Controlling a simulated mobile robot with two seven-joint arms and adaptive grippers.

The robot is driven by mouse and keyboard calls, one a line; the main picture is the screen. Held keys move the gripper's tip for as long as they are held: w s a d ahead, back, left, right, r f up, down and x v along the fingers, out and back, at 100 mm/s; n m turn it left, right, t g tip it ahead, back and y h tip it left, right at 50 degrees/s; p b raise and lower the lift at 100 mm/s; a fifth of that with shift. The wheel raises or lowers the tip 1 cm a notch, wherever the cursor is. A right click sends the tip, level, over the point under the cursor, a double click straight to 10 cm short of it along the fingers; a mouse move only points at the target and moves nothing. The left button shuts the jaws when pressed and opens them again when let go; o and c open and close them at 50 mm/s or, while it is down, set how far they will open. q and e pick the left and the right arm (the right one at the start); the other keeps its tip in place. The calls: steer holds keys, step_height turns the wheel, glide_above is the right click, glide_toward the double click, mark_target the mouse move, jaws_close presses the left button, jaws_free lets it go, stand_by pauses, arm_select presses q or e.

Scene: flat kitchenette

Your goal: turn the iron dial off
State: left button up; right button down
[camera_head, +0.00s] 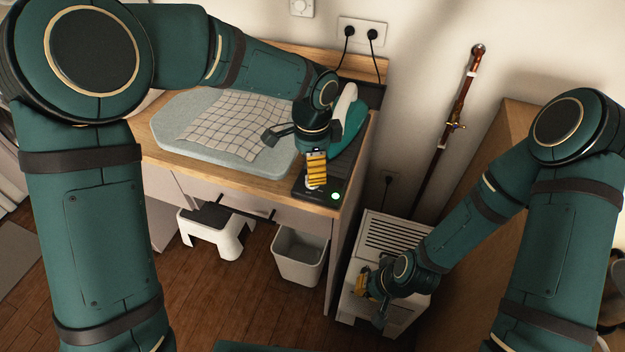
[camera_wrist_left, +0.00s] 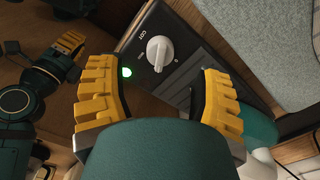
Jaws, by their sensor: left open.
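The iron dial is a white round knob (camera_wrist_left: 159,52) on a black panel (camera_wrist_left: 185,62) marked with small print, seen in the left wrist view. A green light (camera_wrist_left: 126,72) glows beside it, and it also shows in the head view (camera_head: 334,196). My left gripper (camera_wrist_left: 158,78) is open, its yellow-padded fingers on either side of the view with the dial between and just beyond them. I see no contact with the knob. My right gripper (camera_head: 370,301) is low at right, fingers apart, empty.
A teal and white iron (camera_head: 347,122) stands behind my left gripper. A grey ironing pad (camera_head: 172,132) with a checked cloth (camera_head: 245,122) covers the wooden counter. A white bin (camera_head: 300,258) and step stool (camera_head: 215,235) are below. A white slatted unit (camera_head: 390,238) stands near my right gripper.

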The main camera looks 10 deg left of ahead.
arm_select(q)
steer(key=shift+f+b, duration=0.35)
steer(key=shift+f, duration=2)
jaws_close()
